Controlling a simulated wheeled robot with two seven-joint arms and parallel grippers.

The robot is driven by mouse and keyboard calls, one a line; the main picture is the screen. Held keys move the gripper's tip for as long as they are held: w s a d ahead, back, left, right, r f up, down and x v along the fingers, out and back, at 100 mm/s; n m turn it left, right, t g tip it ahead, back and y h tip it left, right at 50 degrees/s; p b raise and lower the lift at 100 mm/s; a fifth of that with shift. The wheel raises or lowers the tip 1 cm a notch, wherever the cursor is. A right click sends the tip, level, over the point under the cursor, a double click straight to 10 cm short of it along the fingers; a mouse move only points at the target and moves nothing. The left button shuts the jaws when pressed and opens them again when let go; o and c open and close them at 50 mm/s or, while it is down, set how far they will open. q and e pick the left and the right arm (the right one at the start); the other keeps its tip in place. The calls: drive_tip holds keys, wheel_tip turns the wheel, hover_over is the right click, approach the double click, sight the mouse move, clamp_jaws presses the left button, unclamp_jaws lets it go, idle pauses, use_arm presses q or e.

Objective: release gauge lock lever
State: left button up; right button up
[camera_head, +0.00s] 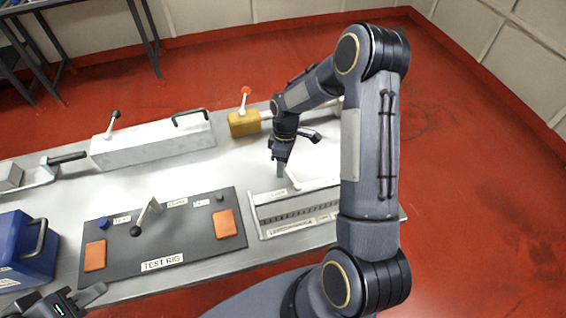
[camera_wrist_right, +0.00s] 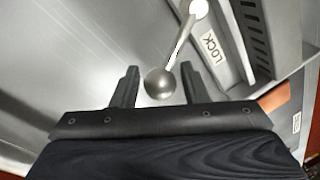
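The gauge (camera_head: 297,207) is a long pale box with a slotted face, at the right end of the bench. Its lock lever (camera_head: 293,180) is a thin light rod at its upper edge. In the right wrist view the lever (camera_wrist_right: 183,40) ends in a grey ball knob (camera_wrist_right: 160,84), beside a LOCK label (camera_wrist_right: 211,47). My right gripper (camera_wrist_right: 158,84) is open, with a finger on each side of the knob and visible gaps. It also shows in the head view (camera_head: 296,155). My left gripper (camera_head: 60,296) is at the bottom left, partly cut off, fingers seemingly spread and empty.
A dark TEST RIG board (camera_head: 205,255) with orange pads and a lever lies left of the gauge. A blue case (camera_head: 22,255) stands far left. A yellow block (camera_head: 244,123) with a red-knobbed lever and a long grey box (camera_head: 150,146) stand at the back.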

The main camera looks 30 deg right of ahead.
clamp_jaws()
drive_tip(key=shift+d, duration=0.15)
drive_tip(key=m+b, duration=0.1)
drive_tip(key=d+m+b, duration=0.1)
drive_tip(key=shift+d+f+m, duration=0.15)
drive_tip(key=shift+d+m, duration=0.15)
drive_tip(key=m, duration=0.1)
drive_tip(key=d+m+b, duration=0.1)
drive_tip(key=d+m+t+b, duration=0.1)
drive_tip(key=shift+s+d+m+y, duration=0.15)
drive_tip(key=shift+s+m+y, duration=0.15)
drive_tip(key=shift+s+d+m+b, duration=0.25)
drive_tip(key=shift+d+m+b, duration=0.35)
drive_tip(key=shift+m, duration=0.4)
drive_tip(key=s+d+m+t+b, duration=0.1)
drive_tip(key=m, duration=0.1)
drive_tip(key=shift+s+m, duration=0.1)
drive_tip(key=shift+m, duration=0.2)
drive_tip(key=shift+s+d+m+t+b, duration=0.15)
drive_tip(key=shift+s+d+m+b, duration=0.25)
drive_tip(key=shift+m, duration=0.5)
drive_tip(key=shift+s+d+m+t+b, duration=0.15)
drive_tip(key=shift+s+d+m, duration=0.15)
drive_tip(key=shift+s+m, duration=0.45)
drive_tip(key=shift+w+m, duration=0.1)
drive_tip(key=shift+m, duration=0.15)
